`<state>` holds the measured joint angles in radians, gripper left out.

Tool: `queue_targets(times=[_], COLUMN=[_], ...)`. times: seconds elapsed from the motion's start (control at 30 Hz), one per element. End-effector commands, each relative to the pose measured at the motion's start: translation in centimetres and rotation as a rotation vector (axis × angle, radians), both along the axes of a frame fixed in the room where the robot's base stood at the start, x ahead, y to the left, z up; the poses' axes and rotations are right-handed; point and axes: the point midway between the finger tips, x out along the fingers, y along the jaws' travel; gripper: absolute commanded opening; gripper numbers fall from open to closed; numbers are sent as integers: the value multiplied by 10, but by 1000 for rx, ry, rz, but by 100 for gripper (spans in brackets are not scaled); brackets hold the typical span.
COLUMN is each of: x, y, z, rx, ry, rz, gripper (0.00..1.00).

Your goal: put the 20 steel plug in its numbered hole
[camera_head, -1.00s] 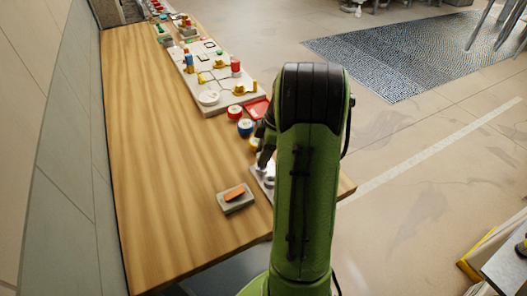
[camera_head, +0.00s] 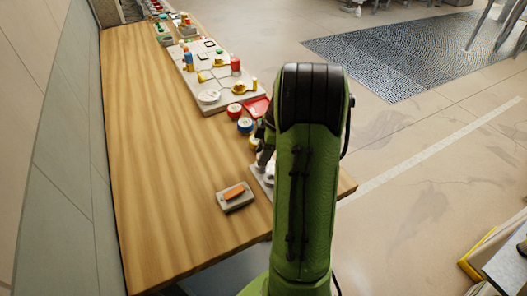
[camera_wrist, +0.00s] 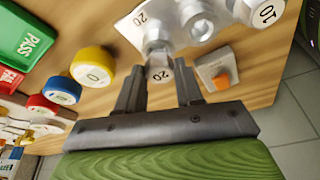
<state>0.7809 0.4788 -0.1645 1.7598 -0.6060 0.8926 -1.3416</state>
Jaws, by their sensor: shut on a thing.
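In the wrist view my gripper (camera_wrist: 160,78) is shut on the 20 steel plug (camera_wrist: 160,73), whose end marked 20 faces the camera between the fingertips. Just beyond it is the pale plate (camera_wrist: 181,39) with a printed 20 and a round steel collar (camera_wrist: 157,33) beside that number. The plug overlaps the collar's near side in the picture; I cannot tell whether they touch. Another steel cylinder (camera_wrist: 197,20) stands to the right, and a piece marked 10 (camera_wrist: 264,12) is farther right. In the head view my arm hides most of the plate (camera_head: 259,180) and the plug.
A grey block with an orange piece (camera_head: 234,195) lies left of the plate. Red, blue and yellow round pieces (camera_head: 245,126) stand beyond it, and a white board with fittings (camera_head: 213,75) is farther back. The left of the wooden bench (camera_head: 150,150) is clear.

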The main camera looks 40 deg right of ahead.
Motion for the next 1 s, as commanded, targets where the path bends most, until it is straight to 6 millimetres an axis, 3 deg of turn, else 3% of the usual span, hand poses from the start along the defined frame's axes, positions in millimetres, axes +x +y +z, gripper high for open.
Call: queue_targets(times=[1.0], x=[0], y=[0], z=[-13], rx=[0], ry=[0], rz=[0], gripper=[0])
